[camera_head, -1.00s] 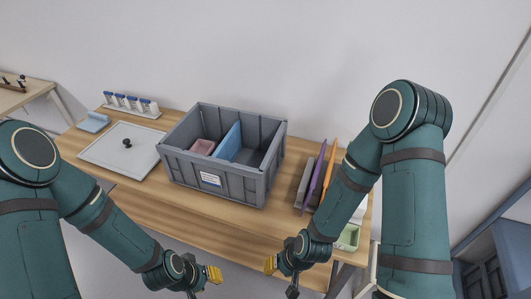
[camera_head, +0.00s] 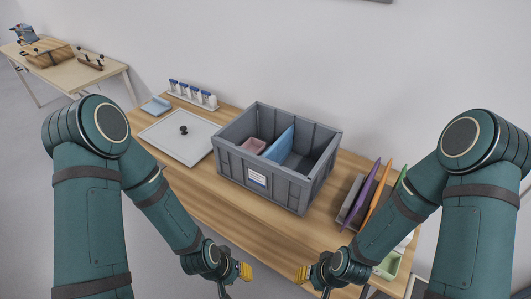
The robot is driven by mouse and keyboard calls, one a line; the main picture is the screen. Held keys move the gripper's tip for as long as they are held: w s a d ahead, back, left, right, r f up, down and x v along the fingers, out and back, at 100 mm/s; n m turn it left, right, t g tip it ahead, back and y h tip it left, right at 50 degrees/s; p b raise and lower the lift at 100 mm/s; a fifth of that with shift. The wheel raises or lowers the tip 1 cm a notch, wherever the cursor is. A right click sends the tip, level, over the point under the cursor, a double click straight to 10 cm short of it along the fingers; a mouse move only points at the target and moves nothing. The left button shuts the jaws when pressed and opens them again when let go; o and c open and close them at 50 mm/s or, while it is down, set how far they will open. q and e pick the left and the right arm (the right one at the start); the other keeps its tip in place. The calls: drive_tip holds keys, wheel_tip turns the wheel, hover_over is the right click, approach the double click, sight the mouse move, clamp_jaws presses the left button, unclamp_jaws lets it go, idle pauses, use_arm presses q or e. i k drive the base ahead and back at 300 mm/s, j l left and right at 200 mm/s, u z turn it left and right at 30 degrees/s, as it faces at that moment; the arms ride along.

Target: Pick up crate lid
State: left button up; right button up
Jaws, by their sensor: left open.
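The crate lid (camera_head: 168,139) is a flat light-grey panel with a dark round knob (camera_head: 184,130) in its middle. It lies on the wooden table to the left of the open grey crate (camera_head: 257,178). My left gripper (camera_head: 243,271) is open and empty in front of the table's front edge, below and to the right of the lid, well apart from it. My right gripper (camera_head: 303,274) is in front of the table near the left one; its yellow fingertip shows, but I cannot tell its opening.
The crate holds a pink block (camera_head: 254,145) and a blue panel (camera_head: 280,146). A vial rack (camera_head: 192,97) and a small blue tray (camera_head: 156,105) stand behind the lid. Upright coloured panels (camera_head: 371,195) stand to the right, near a green container (camera_head: 388,265). Another table (camera_head: 92,73) is at far left.

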sight(185, 135)
drive_tip(key=j+z, duration=0.1)
drive_tip(key=z, duration=0.25)
drive_tip(key=j+z, duration=0.1)
drive_tip(key=z, duration=0.2)
drive_tip(key=j+z, duration=0.25)
drive_tip(key=j, duration=0.25)
drive_tip(key=j+z, duration=0.3)
drive_tip(key=j, duration=0.2)
drive_tip(key=j+z, duration=0.1)
drive_tip(key=j, duration=0.55)
drive_tip(key=k+j, duration=0.1)
drive_tip(key=j, duration=0.55)
drive_tip(key=j+z, duration=0.15)
drive_tip(key=j, duration=0.5)
drive_tip(key=k, duration=0.05)
